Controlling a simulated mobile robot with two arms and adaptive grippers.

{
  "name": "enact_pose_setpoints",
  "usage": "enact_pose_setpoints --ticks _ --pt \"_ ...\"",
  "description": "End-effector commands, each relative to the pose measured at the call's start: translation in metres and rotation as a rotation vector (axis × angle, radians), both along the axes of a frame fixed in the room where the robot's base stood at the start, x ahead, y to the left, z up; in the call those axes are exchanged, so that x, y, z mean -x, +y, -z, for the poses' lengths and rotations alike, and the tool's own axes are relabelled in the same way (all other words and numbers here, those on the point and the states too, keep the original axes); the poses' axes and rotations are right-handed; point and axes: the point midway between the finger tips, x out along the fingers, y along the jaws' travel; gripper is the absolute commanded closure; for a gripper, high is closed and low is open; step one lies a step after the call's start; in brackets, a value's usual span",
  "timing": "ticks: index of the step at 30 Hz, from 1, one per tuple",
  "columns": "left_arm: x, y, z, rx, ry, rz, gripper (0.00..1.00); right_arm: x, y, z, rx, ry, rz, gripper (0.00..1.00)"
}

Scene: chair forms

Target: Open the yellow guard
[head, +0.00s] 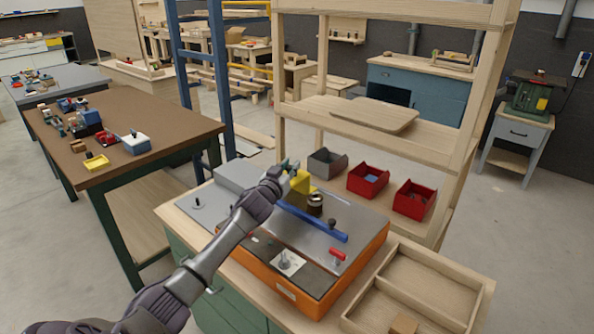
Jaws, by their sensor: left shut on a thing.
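The yellow guard (301,183) stands on the grey-topped machine (227,213) with an orange base, near its back edge. My left gripper (286,170) is at the upper left of the guard and is shut on it. The gripper covers part of the guard's left side, so the exact contact is hard to see. A dark round part (315,204) sits just below the guard, beside a blue bar (318,222) across the top. My right gripper is not in view.
A red-handled lever (337,254) and a light knob plate (289,263) are at the machine's front. A wooden divided tray (456,281) lies at right. A wooden shelf frame (457,155) with red bins (367,181) stands close behind. A brown table (125,120) is at left.

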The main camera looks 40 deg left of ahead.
Motion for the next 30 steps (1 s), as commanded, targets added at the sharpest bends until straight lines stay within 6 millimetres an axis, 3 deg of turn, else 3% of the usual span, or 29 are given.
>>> enact_pose_setpoints --ticks 4,8,9,13,23,30 --pt "0.0 0.003 0.001 0.002 0.004 -0.006 1.0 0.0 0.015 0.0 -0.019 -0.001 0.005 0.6" --pt "0.0 0.003 0.001 0.001 0.004 -0.006 1.0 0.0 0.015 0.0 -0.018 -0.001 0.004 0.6" --pt "0.0 0.003 0.001 0.001 0.004 -0.006 0.71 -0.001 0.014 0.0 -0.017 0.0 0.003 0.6" --pt "0.0 0.002 0.001 0.001 0.004 -0.005 0.49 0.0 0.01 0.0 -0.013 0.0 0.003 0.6" --pt "0.002 0.001 0.002 0.002 0.005 -0.004 0.49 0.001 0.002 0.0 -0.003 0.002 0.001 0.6" --pt "0.032 -0.006 0.004 0.001 0.007 -0.003 0.49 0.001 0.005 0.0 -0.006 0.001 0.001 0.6"
